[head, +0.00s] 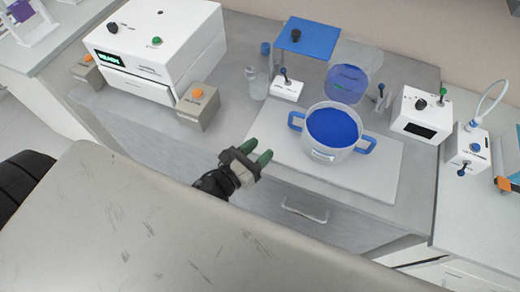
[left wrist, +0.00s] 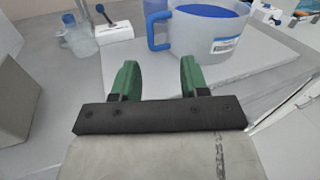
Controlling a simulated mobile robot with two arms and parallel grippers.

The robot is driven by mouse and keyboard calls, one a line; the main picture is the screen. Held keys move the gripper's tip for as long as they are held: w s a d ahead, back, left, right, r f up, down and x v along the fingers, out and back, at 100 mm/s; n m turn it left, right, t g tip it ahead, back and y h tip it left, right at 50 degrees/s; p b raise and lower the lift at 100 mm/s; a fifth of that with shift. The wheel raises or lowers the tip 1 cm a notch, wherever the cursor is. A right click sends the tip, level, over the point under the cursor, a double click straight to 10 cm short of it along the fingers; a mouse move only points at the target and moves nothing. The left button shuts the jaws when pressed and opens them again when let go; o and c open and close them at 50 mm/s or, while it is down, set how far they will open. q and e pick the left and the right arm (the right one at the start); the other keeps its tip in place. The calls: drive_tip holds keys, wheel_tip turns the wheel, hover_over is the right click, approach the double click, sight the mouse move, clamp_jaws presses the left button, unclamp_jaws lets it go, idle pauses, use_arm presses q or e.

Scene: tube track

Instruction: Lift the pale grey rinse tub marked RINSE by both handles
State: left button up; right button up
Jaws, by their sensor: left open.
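The pale grey tub (head: 321,151) stands upright on a light board on the counter, with blue inside and a small label on its front. It has a blue left handle (head: 295,121) and a blue right handle (head: 367,145). In the left wrist view the tub (left wrist: 200,38) is ahead, its blue handle (left wrist: 157,33) beyond the fingers. The label is too small to read. My left gripper (head: 261,152) is open and empty, in front and left of the tub, apart from it. Its green fingers (left wrist: 158,78) show apart in the wrist view. My right gripper is not in view.
The light board (head: 376,182) lies under the tub. A small white switch box (head: 287,89) and a clear bottle (head: 258,86) stand behind left. A grey box with an orange button (head: 198,107) stands left. A black-screened white box (head: 421,115) stands right.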

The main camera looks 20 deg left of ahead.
use_arm(q)
drive_tip(key=shift+s+d+m+h, duration=0.1)
drive_tip(key=shift+d+m+h, duration=0.2)
drive_tip(key=shift+m, duration=0.5)
drive_tip(key=shift+o, duration=0.4)
